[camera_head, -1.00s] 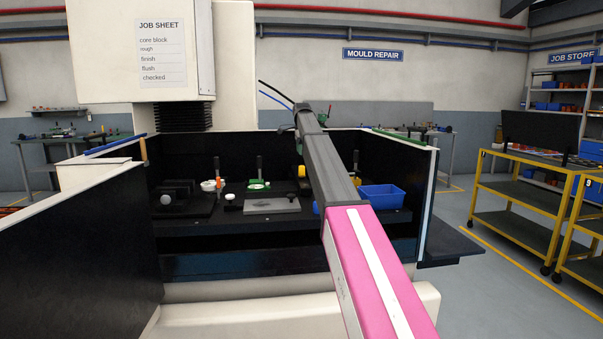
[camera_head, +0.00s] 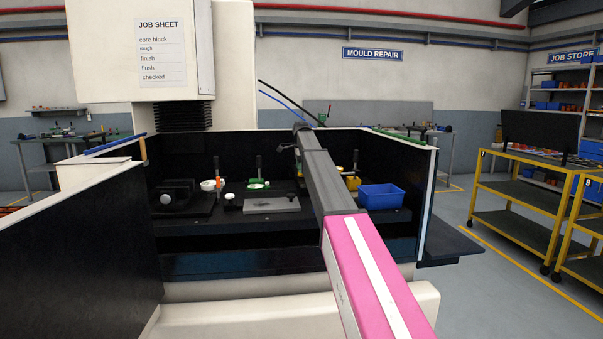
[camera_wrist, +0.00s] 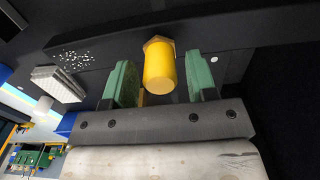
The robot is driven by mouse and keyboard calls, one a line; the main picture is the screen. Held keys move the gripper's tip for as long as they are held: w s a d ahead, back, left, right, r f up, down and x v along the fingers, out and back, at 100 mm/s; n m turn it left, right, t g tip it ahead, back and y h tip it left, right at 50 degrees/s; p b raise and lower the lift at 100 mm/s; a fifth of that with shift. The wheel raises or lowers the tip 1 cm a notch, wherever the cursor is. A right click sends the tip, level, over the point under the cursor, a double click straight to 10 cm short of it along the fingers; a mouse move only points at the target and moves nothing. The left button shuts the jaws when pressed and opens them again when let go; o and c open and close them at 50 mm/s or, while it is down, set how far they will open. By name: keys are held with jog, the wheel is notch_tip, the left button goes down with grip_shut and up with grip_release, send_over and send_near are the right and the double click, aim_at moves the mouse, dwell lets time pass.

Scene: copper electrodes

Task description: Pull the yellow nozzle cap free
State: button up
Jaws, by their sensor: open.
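The yellow nozzle cap (camera_wrist: 160,72) is a smooth cylinder with a hexagonal collar at its far end, seen in the wrist view. My gripper (camera_wrist: 158,57) is open, with one green finger on each side of the cap. Gaps show between the cap and both fingers, so I see no contact. What the cap's far end is fixed to is not clear. In the head view my arm hides the gripper, and I cannot pick out the cap there for certain.
In the head view, a blue bin (camera_head: 381,197) stands to the right of my arm inside the dark-walled tank. A pale ribbed block (camera_wrist: 58,82) is left of the fingers in the wrist view.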

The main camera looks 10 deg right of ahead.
jog(key=c, duration=0.9)
jog(key=shift+o, duration=0.2)
jog(key=shift+r, duration=0.3)
jog(key=shift+r, duration=4.25)
